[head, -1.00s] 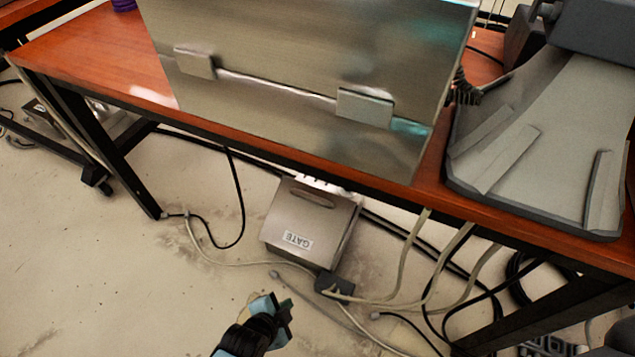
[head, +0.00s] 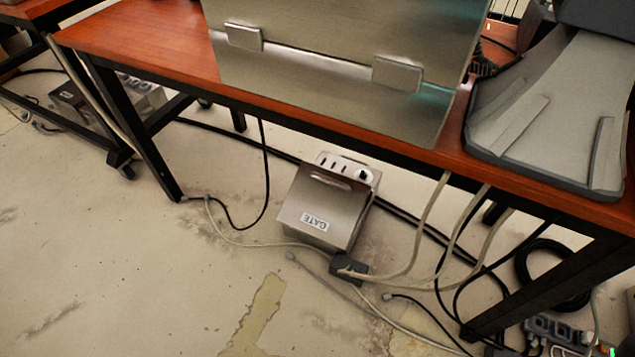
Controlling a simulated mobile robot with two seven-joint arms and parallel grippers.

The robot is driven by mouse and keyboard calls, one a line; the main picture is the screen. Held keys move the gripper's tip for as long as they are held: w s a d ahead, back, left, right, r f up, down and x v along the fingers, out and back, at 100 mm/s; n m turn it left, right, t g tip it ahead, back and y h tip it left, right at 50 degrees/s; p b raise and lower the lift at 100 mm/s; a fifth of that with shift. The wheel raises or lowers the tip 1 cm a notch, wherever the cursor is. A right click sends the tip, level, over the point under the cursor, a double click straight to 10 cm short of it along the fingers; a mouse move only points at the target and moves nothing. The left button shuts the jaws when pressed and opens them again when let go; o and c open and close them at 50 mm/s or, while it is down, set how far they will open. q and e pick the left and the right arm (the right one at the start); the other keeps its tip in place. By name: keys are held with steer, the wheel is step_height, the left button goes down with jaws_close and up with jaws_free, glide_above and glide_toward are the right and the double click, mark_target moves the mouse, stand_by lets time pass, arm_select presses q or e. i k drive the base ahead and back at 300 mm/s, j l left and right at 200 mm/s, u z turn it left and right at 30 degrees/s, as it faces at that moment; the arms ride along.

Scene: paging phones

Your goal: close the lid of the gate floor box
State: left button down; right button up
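The gate floor box (head: 348,226) is a grey metal box on the floor under the front edge of the table. Its slanted top face carries a white label reading GATE (head: 315,222), upside down in the picture, and a handle-like slot near the far edge. A white socket strip (head: 345,168) with dark outlets shows uncovered behind that face. I cannot tell the lid's exact angle. Neither of my grippers is in view.
A wooden table (head: 150,62) with black legs stands over the box. It bears a large metal panel (head: 310,75) and a grey tray-like unit (head: 545,120). Cables and a dark connector (head: 349,267) lie close to the box. The floor at the left is mostly clear.

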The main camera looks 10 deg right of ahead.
mark_target(327, 205)
steer(key=i+j, duration=0.1)
steer(key=i, duration=0.45)
steer(key=i+j+z, duration=0.1)
steer(key=i+z, duration=0.15)
steer(key=z, duration=1.4)
